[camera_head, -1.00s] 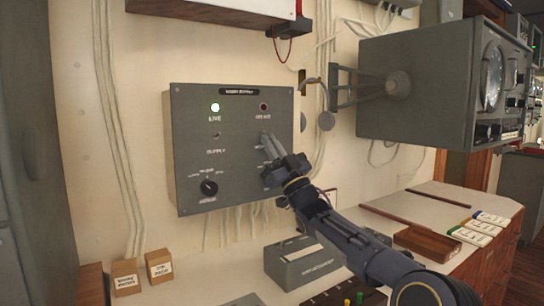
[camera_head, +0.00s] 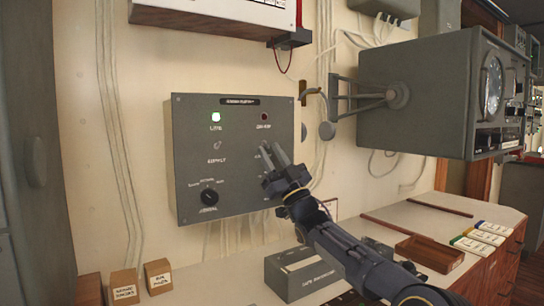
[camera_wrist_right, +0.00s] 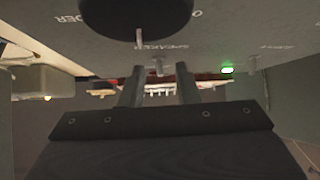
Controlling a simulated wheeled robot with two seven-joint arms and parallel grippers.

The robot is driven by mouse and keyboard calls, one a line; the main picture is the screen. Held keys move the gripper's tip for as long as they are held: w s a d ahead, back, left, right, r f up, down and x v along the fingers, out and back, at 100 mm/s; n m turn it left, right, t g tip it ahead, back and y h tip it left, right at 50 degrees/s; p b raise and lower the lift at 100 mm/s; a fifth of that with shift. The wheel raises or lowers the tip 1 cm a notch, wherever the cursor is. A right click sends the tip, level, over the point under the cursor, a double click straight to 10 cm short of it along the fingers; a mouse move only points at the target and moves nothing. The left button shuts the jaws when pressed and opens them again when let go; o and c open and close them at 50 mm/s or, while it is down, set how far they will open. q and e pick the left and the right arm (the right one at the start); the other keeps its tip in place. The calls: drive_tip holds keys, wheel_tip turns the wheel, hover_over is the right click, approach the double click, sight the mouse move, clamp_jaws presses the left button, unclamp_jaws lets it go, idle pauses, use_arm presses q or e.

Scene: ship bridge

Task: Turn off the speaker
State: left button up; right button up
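A grey wall panel (camera_head: 235,185) carries a lit green lamp (camera_head: 216,117), a dark red lamp (camera_head: 264,117), a small toggle (camera_head: 217,146) and a black rotary knob (camera_head: 209,197). My right gripper (camera_head: 272,149) is in front of the panel's right half, fingers pointing at it. In the right wrist view, the labels appear upside down. The toggle marked speaker (camera_wrist_right: 158,66) lies just beyond the two parted fingertips (camera_wrist_right: 161,72), in line with their gap; I cannot tell whether they touch it. In the head view the gripper hides this toggle. My left gripper is out of view.
A big grey instrument housing (camera_head: 420,95) juts from the wall at right. Below are a desk with a grey box (camera_head: 300,272), a wooden tray (camera_head: 430,253) and two small labelled boxes (camera_head: 124,284) (camera_head: 158,276). Cables run along the wall.

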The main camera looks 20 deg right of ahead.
drive_tip(key=b+v, duration=0.2)
drive_tip(key=v, duration=0.5)
drive_tip(key=shift+s+f, duration=0.2)
drive_tip(key=shift+f, duration=0.1)
drive_tip(key=shift+d, duration=0.1)
